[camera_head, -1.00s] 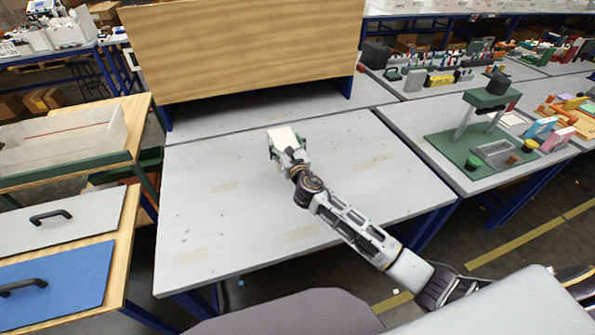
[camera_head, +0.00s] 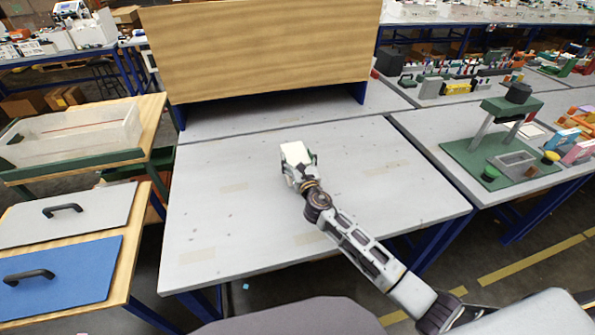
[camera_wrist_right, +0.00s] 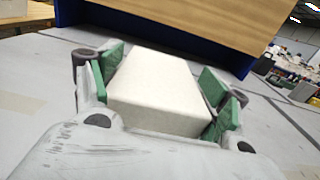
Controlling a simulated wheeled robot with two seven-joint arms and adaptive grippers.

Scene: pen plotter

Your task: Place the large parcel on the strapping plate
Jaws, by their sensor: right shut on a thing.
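A white box-shaped block (camera_head: 296,153), which I take to be the large parcel, is in my right gripper (camera_head: 299,166) above the grey table (camera_head: 215,230). In the right wrist view the block (camera_wrist_right: 160,92) sits between the green-padded fingers (camera_wrist_right: 163,92), its pale top facing the camera. The gripper is shut on it. I cannot tell how high the block is over the table. I cannot pick out the strapping plate for certain. My left gripper is not in view.
A wooden panel (camera_head: 260,50) stands across the table's back. At right, a green-based device (camera_head: 500,155) stands on another table. At left are a clear bin (camera_head: 75,140) and grey and blue panels with handles (camera_head: 65,270). The grey table around the gripper is clear.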

